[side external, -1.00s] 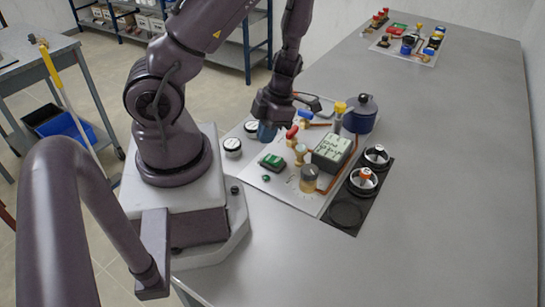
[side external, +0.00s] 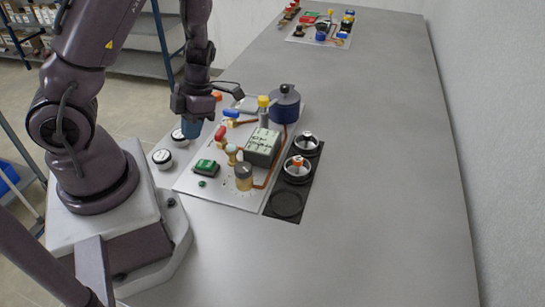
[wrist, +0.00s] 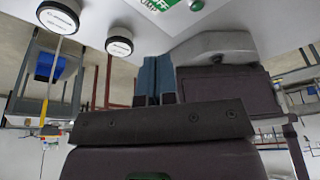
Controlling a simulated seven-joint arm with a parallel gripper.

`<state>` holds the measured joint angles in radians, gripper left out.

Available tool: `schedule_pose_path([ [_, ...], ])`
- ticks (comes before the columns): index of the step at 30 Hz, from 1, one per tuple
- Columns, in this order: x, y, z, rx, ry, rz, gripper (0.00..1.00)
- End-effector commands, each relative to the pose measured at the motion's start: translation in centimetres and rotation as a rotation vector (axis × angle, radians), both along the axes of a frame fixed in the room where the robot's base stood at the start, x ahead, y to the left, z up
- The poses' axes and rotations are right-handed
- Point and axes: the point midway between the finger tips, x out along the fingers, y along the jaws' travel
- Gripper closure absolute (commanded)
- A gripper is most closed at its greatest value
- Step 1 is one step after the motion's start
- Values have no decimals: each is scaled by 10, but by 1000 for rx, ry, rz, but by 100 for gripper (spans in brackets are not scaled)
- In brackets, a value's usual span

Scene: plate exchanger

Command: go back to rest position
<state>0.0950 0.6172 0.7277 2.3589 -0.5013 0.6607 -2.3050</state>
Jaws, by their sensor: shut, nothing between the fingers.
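My gripper (side external: 191,128) hangs pointing down beside the near-left edge of the instrument panel (side external: 190,186), close to my base. Its blue fingers are together with nothing between them; they also show in the wrist view (wrist: 154,78). The fingertips are apart from the red-handled valve (side external: 220,135) to their right. Two round white-topped gauges (side external: 161,157) stand near the gripper, one partly behind the fingers in the side view.
The panel carries a green switch (side external: 205,167), a grey labelled box (side external: 262,146) and a blue pot (side external: 284,104). A black tray (side external: 290,214) holds two round parts beside an empty-looking place. The right of the table (side external: 390,170) is clear.

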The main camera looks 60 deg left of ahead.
Motion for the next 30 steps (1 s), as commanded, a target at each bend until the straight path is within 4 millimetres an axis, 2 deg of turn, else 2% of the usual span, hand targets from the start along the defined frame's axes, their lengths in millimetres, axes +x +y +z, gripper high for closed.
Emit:
schedule_pose_path([
  [5,-7,-5,1,-129,6,-349,100],
  [8,-5,-19,7,-267,-28,-690,100],
  [11,4,-37,22,-395,-110,-1063,100],
  [15,18,-64,53,-512,-253,-1634,100],
  [19,28,-88,93,-521,-359,-2205,100],
  [23,32,-106,134,-421,-369,-2705,100],
  [27,28,-120,177,-216,-254,-3124,100],
  [28,26,-123,186,158,208,3073,100],
  [30,22,-128,204,35,120,2989,100],
])
